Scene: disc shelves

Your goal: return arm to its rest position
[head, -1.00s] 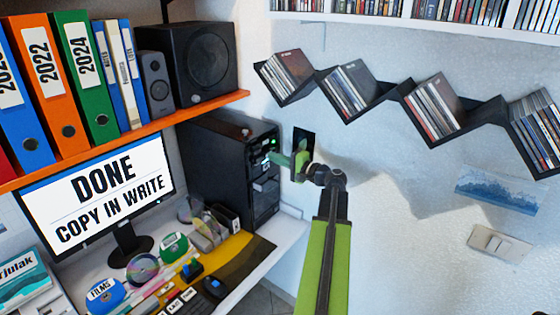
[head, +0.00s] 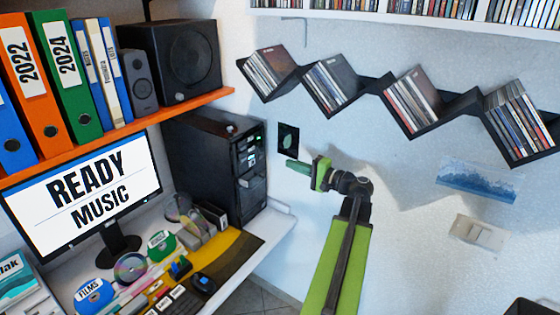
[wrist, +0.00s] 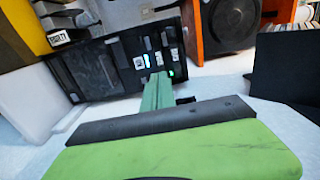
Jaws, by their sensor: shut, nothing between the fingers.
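My gripper (head: 292,164) is at the end of my green arm, in front of the white wall in the head view. Its fingers are shut with nothing between them and point left toward the black computer tower (head: 229,165), apart from it. In the wrist view the shut green fingers of my gripper (wrist: 158,82) stand up before the tower (wrist: 120,65), which looks tilted there. The monitor (head: 85,185) reads "READY MUSIC". A dark square with a disc picture (head: 288,138) is on the wall just above my fingertips.
A zigzag black shelf (head: 376,84) with several groups of disc cases runs along the wall above my arm. The desk (head: 262,228) holds discs, a keyboard and a mouse (head: 204,282). A black speaker (head: 186,60) stands on the orange shelf (head: 208,102).

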